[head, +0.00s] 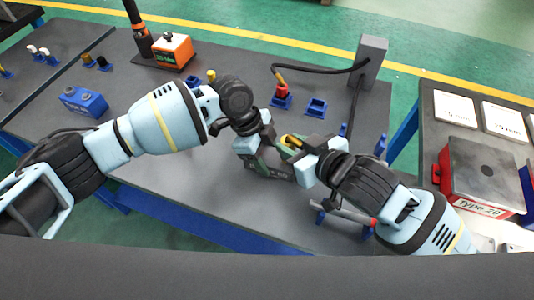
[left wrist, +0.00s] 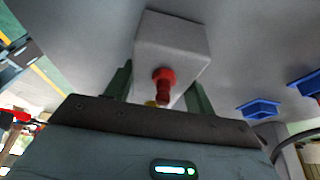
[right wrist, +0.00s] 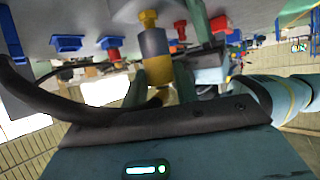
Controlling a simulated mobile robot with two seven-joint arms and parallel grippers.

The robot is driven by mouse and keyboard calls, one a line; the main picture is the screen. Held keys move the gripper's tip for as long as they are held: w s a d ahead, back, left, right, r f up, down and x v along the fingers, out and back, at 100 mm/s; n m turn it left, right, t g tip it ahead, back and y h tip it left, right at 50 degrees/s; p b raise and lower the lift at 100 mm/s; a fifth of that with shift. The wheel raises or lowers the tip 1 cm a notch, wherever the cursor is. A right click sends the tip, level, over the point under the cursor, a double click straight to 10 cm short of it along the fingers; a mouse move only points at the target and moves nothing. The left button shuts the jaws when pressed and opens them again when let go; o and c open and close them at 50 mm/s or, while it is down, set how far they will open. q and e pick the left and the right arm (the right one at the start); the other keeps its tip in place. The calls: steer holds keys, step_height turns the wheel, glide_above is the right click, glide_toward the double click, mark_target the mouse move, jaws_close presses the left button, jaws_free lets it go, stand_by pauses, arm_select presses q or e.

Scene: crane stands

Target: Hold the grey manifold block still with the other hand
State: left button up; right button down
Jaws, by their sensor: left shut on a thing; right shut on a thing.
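The grey manifold block (left wrist: 172,42) shows in the left wrist view with a red fitting (left wrist: 164,80) on its face. My left gripper (left wrist: 158,72) is shut on the block, with a green finger on each side. In the head view the block is mostly hidden between the two grippers. My right gripper (head: 290,147) is shut on a yellow and grey cylindrical fitting (right wrist: 156,48), which also shows as yellow in the head view (head: 291,141). My left gripper (head: 270,153) meets it closely there. Whether fitting and block touch is hidden.
A grey post (head: 372,62) with a black hose stands at the back right. An orange box (head: 172,52) and a blue block (head: 83,102) stand left. A red-sided block (head: 483,170) stands right.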

steer(key=shift+f, duration=0.55)
steer(key=c, duration=1)
jaws_free()
steer(key=shift+v, duration=2.55)
step_height(320, 180, up, 10)
arm_select(q)
steer(key=o, duration=1.3)
steer(key=shift+c, duration=0.2)
